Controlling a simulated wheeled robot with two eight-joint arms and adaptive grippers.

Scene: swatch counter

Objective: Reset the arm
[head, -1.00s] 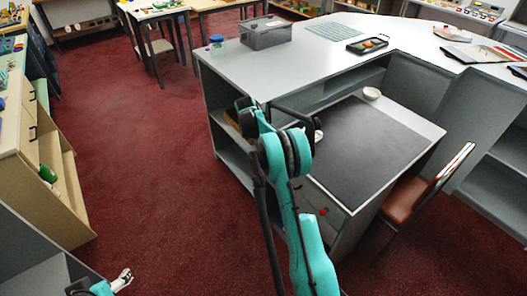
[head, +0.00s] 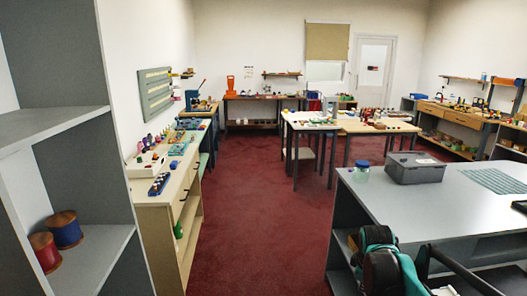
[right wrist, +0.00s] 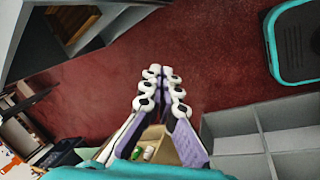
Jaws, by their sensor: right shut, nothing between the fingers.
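My right gripper (right wrist: 160,72) shows in the right wrist view with its two fingers close together and nothing held between them. It points over the dark red carpet. In the head view my teal and black right arm is at the bottom right, in front of the grey counter (head: 432,196). Only a small pale bit of the right gripper (head: 445,291) shows there, at the bottom edge; the rest is hidden or cut off. My left gripper is not in view.
A grey lidded bin (head: 415,168) and a glass jar (head: 362,173) stand on the counter. A grey shelf unit (head: 88,262) with two spools is close on the left. A wooden cabinet (head: 160,230) stands beyond it. Red carpet (head: 262,220) lies clear between.

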